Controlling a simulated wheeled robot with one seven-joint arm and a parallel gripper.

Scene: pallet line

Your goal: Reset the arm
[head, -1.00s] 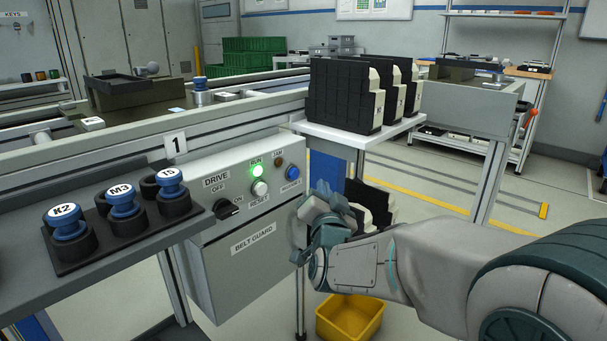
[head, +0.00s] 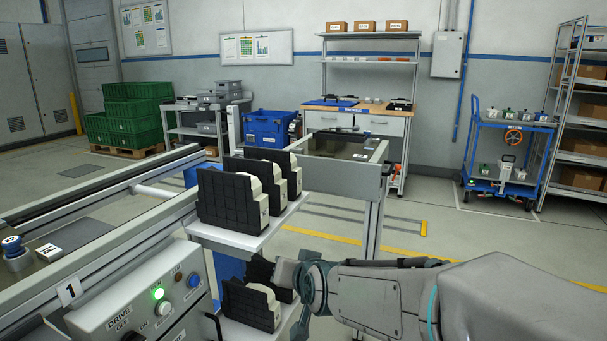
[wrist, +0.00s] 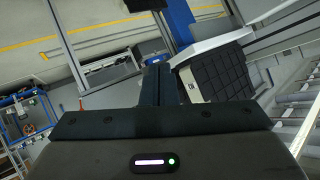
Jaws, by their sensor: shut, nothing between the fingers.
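My arm reaches in from the lower right of the head view, and my gripper is at its left end, largely hidden behind my own wrist. In the wrist view my gripper (wrist: 155,85) shows its two dark fingers together, with nothing between them. In that view a black ribbed module (wrist: 214,75) is just right of the fingers, apart from them as far as I can tell. In the head view my wrist is beside the lower black-and-cream modules (head: 250,303) on the shelf under the line.
Several black-and-cream modules (head: 230,200) stand on the upper white shelf (head: 232,237). The control box (head: 150,300) with a green lamp is at lower left. A blue cart (head: 510,150) stands far right. Open floor lies beyond my arm, marked with yellow lines.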

